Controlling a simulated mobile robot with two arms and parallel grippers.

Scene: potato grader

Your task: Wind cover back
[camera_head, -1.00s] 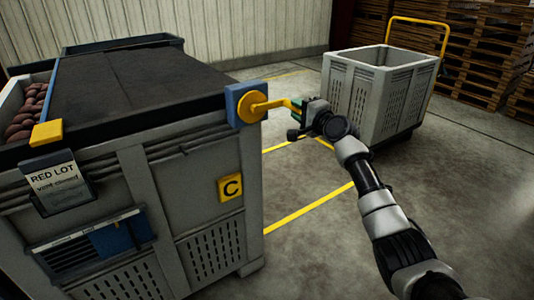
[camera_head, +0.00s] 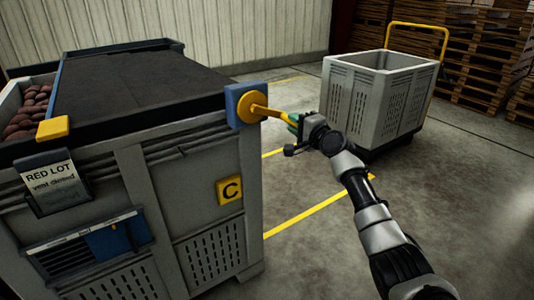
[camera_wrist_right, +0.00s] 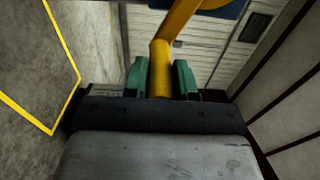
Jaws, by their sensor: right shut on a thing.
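The black cover (camera_head: 140,82) lies over most of the top of the grey crate marked C (camera_head: 195,205). Red potatoes (camera_head: 33,105) show in the uncovered part at its left. A yellow crank (camera_head: 247,106) sits in a blue bracket (camera_head: 232,92) at the crate's right corner, its arm reaching right and slightly down. My right gripper (camera_head: 296,122) is at the outer end of the crank. In the right wrist view, its green fingers (camera_wrist_right: 160,80) are shut on the yellow crank handle (camera_wrist_right: 160,68). My left gripper is not in view.
A yellow block (camera_head: 52,128) sits on the crate's front rim, above a RED LOT tag (camera_head: 50,185). A grey bin on a cart (camera_head: 375,100) stands behind my right arm. Pallets (camera_head: 485,50) are stacked at the back right. Concrete floor lies open right of the crate.

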